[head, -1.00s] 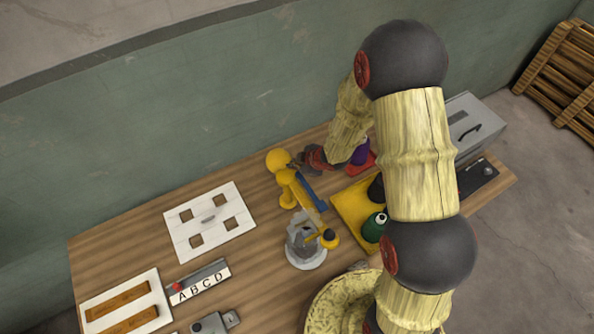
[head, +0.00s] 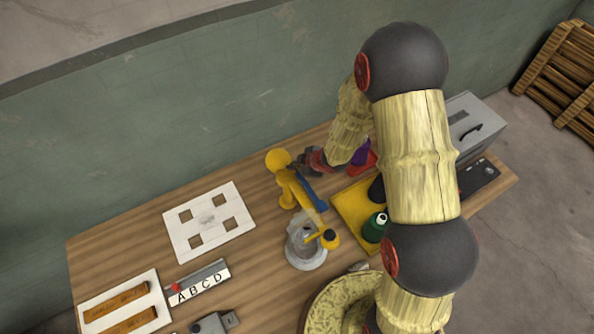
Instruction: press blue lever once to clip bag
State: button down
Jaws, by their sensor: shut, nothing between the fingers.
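The blue lever (head: 311,190) belongs to a yellow device (head: 284,177) with a round head, standing near the back of the wooden table. My gripper (head: 304,166) is just behind the blue lever and beside the yellow head. Its fingers are small in this view and look shut and empty. I cannot tell whether they touch the lever.
A yellow tray (head: 348,205) with a green bottle (head: 375,226) stands right of the device, partly behind my arm. A white board with square holes (head: 209,221) lies left. A grey box (head: 480,122) is at the far right. Bare table lies behind the board.

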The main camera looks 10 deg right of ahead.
jog(key=shift+s+d+f+b, duration=0.1)
jog(key=shift+s+f+b, duration=0.3)
jog(key=shift+f, duration=0.2)
jog(key=shift+s+d+f+b, duration=0.1)
jog(key=shift+s+f+b, duration=0.3)
jog(key=shift+f, duration=0.15)
dwell(0.4)
jog(key=shift+w+a+f, duration=0.1)
jog(key=shift+w+f, duration=0.1)
jog(key=shift+w, duration=0.05)
jog(key=shift+r, duration=0.2)
jog(key=shift+w+r+p, duration=0.1)
jog(key=shift+r+p, duration=0.35)
jog(key=shift+p, duration=0.15)
jog(key=shift+r+p, duration=0.5)
jog(key=shift+r, duration=0.45)
